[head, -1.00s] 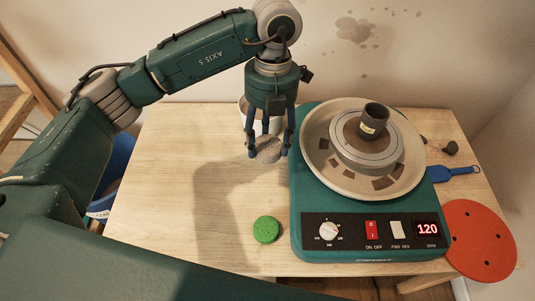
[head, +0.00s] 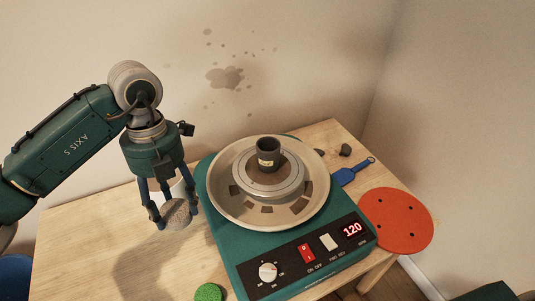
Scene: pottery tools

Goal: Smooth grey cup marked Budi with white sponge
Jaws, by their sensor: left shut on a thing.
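A small dark grey cup (head: 268,150) with a pale label stands upright near the middle of the pottery wheel's round head (head: 275,186). The label is too small to read. My left gripper (head: 177,213) points down, left of the wheel's splash pan (head: 222,208), and is shut on a pale, speckled, rounded sponge (head: 178,216). The sponge is apart from the cup, and the fingers cover its sides. My right gripper is not in view.
The teal wheel base (head: 250,262) has a red switch and a display reading 120. A green round sponge (head: 209,292) lies at the front. A white container (head: 180,190) is partly hidden behind my left gripper. A red disc (head: 396,221) and blue-handled tool (head: 352,173) lie at right.

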